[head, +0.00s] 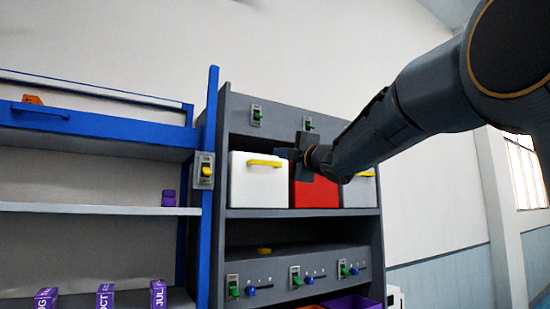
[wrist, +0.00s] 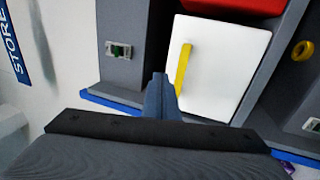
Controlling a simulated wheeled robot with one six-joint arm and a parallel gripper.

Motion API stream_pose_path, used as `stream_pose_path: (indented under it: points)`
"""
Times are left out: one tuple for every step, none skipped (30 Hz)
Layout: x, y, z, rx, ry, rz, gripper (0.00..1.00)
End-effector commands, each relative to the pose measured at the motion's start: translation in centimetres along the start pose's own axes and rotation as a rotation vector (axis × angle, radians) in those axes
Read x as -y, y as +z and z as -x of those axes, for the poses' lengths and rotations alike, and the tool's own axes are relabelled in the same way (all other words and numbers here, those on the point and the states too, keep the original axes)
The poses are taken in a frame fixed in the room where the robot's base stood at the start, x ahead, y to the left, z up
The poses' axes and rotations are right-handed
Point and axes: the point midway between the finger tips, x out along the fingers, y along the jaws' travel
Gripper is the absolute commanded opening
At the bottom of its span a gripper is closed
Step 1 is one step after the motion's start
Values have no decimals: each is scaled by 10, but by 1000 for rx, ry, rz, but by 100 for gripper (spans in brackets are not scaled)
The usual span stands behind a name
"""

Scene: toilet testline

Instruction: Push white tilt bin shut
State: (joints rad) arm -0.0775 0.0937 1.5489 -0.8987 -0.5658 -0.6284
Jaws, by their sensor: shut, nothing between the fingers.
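The white tilt bin (head: 258,185), with a yellow handle on its front, is at the left of the shelf row in the grey cabinet. It fills the middle of the wrist view (wrist: 222,75), its yellow handle (wrist: 184,68) running up and down there. I cannot tell how far the bin is tilted out. My gripper (head: 288,153) is shut and empty, near the bin's upper right corner in the head view. In the wrist view my gripper's fingers (wrist: 160,92) point toward the bin beside the handle. I cannot tell whether they touch it.
A red bin (head: 314,192) and a pale bin (head: 360,191) stand to the right, partly behind my arm. Switches (head: 256,115) line the grey cabinet (head: 221,150). A blue post (head: 207,190) and shelves with purple boxes (head: 105,297) are at the left.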

Motion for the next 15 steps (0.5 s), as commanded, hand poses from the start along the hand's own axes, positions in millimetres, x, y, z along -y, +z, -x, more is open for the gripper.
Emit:
stream_pose_path:
  points:
    - [-6, 0, 11, 1, 4, 4, 0]
    - [-8, 1, 17, 2, 4, 3, 0]
    - [-12, 0, 24, 1, 4, 4, 0]
    - [-14, 0, 30, 1, 3, 3, 0]
    - [-17, -1, 35, 0, 3, 3, 0]
    - [-21, -1, 42, -1, 3, 2, 0]
    - [-24, -2, 47, -1, 3, 3, 0]
    - [-26, -1, 52, -1, 2, 2, 0]
    - [-30, -2, 58, -1, 3, 2, 0]
    - [-32, -2, 62, -2, 2, 2, 0]
    - [-34, -2, 66, -2, 2, 2, 0]
    - [-37, -2, 71, -2, 2, 1, 0]
    - [-38, -2, 74, -2, 1, 1, 0]
    - [-40, -1, 77, -2, 1, 1, 0]
    - [-41, -1, 80, -2, 1, 0, 0]
